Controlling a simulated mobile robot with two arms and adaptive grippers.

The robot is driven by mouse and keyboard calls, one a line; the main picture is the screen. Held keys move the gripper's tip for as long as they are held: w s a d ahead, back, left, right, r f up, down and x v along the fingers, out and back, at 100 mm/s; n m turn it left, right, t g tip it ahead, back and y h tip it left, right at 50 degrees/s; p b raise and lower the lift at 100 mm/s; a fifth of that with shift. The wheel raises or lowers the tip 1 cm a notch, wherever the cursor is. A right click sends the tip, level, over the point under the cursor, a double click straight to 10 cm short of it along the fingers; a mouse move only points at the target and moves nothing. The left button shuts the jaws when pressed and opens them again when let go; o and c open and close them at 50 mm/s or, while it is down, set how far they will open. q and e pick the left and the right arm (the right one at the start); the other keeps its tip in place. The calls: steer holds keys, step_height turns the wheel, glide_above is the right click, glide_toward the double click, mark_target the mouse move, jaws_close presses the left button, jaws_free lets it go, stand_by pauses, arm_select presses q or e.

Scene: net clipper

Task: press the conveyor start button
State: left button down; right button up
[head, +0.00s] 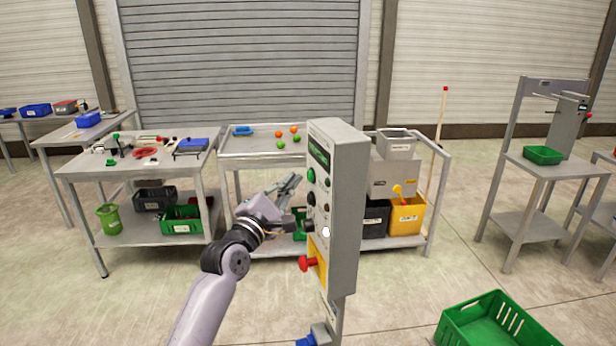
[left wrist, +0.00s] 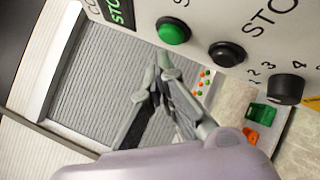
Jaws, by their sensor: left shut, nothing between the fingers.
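The grey control box (head: 346,210) stands upright on a post in the middle of the head view. Its green button (head: 311,175), the likely start button, sits above a black button (head: 311,198) on the left-facing panel. In the left wrist view the green button (left wrist: 173,30) and the black button (left wrist: 226,53) beside the STOP lettering both show clearly. My left gripper (head: 297,178) is shut and empty, just left of the panel. In the left wrist view its fingertips (left wrist: 159,65) are close below the green button; a small gap seems to remain. My right gripper is not in view.
A black selector knob (head: 308,226) and a red mushroom button (head: 308,263) on a yellow plate sit lower on the panel. Behind stands a table (head: 262,150) with colored balls. A green crate (head: 497,325) lies on the floor at right.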

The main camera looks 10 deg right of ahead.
arm_select(q)
steer(key=shift+d, duration=0.1)
steer(key=shift+w+d, duration=0.1)
steer(key=shift+d, duration=0.25)
